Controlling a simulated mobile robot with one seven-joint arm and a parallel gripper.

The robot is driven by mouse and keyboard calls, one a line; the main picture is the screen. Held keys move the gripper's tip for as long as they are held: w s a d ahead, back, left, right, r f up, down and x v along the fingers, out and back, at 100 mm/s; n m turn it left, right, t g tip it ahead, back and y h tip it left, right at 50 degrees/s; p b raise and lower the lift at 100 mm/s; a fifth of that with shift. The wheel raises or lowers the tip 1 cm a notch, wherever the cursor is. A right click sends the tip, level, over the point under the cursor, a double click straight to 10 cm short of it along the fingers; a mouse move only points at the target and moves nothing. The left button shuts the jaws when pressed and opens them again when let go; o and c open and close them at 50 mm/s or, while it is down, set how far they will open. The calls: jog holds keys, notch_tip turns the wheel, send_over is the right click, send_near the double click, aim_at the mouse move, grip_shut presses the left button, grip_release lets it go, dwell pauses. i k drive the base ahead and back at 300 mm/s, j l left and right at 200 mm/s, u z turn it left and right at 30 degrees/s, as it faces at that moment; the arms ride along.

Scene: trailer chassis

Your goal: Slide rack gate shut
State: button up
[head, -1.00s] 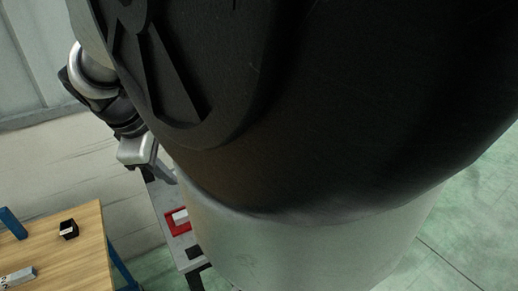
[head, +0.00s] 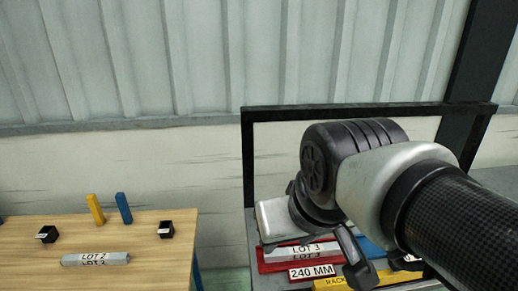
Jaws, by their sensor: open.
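A rack (head: 248,235) with a dark upright frame stands right of centre in the head view. Its black top bar (head: 275,113) spans between two uprights. I cannot tell which part is the sliding gate; my arm covers much of the opening. My gripper (head: 318,262) is in front of the rack, low over its contents, with its jaws open. One dark finger points down near the 240 MM label. I cannot tell whether it touches anything. Inside the rack lie a red tray (head: 268,267), a grey bar marked LOT 3 (head: 305,251) and a blue piece (head: 372,248).
A wooden table (head: 100,240) stands at the left, with a grey LOT 2 bar (head: 95,259), black blocks (head: 166,229), a yellow peg (head: 95,209) and a blue peg (head: 124,207). A yellow label strip (head: 335,283) runs along the rack's front. A gap separates table and rack.

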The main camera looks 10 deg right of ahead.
aim_at(392, 276)
jog(key=k+z, duration=0.1)
jog(key=z, duration=0.3)
jog(key=l+z, duration=0.1)
jog(key=z, duration=0.3)
jog(key=k+l+z, duration=0.1)
jog(key=z, duration=0.35)
jog(key=i+l+z, duration=0.15)
jog(key=i+l, duration=0.4)
jog(key=l, duration=0.15)
